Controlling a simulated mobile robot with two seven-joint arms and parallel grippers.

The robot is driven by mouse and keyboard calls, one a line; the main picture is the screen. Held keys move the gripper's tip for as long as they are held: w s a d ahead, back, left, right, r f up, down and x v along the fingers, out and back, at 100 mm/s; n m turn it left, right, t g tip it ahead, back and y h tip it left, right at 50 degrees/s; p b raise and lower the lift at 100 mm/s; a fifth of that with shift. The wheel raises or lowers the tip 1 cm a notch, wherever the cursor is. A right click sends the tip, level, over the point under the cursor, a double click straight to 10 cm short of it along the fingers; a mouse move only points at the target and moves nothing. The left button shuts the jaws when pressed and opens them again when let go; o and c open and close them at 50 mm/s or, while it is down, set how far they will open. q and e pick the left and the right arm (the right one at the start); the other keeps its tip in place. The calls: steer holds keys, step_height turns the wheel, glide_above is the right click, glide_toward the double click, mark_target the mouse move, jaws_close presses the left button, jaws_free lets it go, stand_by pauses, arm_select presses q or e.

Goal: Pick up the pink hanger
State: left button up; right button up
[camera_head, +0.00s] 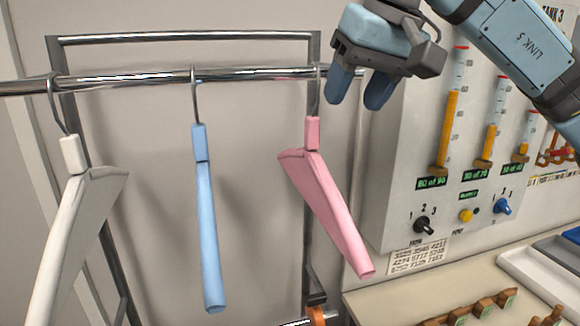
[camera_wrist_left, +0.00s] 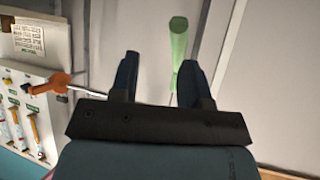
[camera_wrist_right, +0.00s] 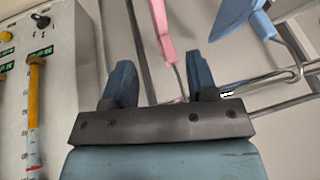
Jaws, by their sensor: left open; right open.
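The pink hanger (camera_head: 328,195) hangs by its metal hook from the rail (camera_head: 225,75), at the right of the hangers in the head view. My right gripper (camera_head: 360,92) is open and empty, fingers pointing down, just right of the pink hanger's hook near the rail. In the right wrist view the pink hanger (camera_wrist_right: 163,32) and its hook show between the open fingers (camera_wrist_right: 159,62), beyond them and not gripped. My left gripper (camera_wrist_left: 158,60) is open and empty in its own wrist view and is out of the head view.
A blue hanger (camera_head: 207,220) and a white hanger (camera_head: 75,225) hang to the left on the rail. A gauge panel (camera_head: 395,190) stands close on the right, above a worktop (camera_head: 400,300). In the left wrist view a green object (camera_wrist_left: 178,42) and an orange-handled part (camera_wrist_left: 50,83) show.

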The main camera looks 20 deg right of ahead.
mark_target(323, 166)
steer(key=p+x, duration=0.1)
steer(key=x, duration=0.6)
steer(key=shift+s+d+f, duration=0.1)
steer(key=shift+s+f, duration=0.05)
steer(key=shift+f, duration=0.1)
steer(key=shift+f+p, duration=0.35)
steer(key=shift+f, duration=0.05)
steer(key=p+x, duration=0.1)
steer(key=x, duration=0.3)
steer(key=shift+w+f+p, duration=0.2)
steer(key=shift+w+p, duration=0.1)
steer(key=shift+p, duration=0.1)
steer(key=shift+w+a+f, duration=0.1)
steer(key=shift+a+f, duration=0.15)
steer(key=shift+c, duration=1.1)
arm_select(q)
steer(key=r, duration=0.1)
steer(key=s+r, duration=0.1)
steer(key=r, duration=0.1)
steer(key=shift+d, duration=0.15)
arm_select(e)
jaws_close()
arm_select(q)
steer(key=shift+r, duration=0.1)
arm_select(e)
steer(key=shift+r, duration=0.1)
